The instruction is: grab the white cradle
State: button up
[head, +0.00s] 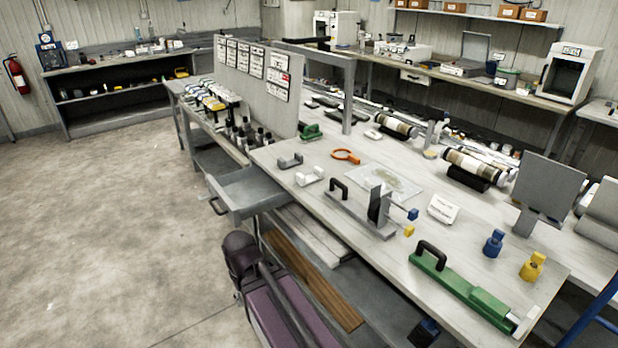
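A small white cradle (309,177) with raised ends sits on the pale workbench top (390,250), near its left edge. A similar grey cradle (290,161) sits just behind it and to the left, apart from it. The white cradle looks empty and nothing covers it. My gripper is not in view.
An orange ring-shaped tool (345,156) and a clear bag (384,181) lie to the right of the cradle. A grey fixture with a black handle (361,212) stands in front. A grey drawer (247,187) sticks out below and left. Open floor (110,240) lies left.

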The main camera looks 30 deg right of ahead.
aim_at(318, 175)
jog(key=u, duration=0.05)
jog(key=i, duration=0.95)
jog(key=z, duration=0.05)
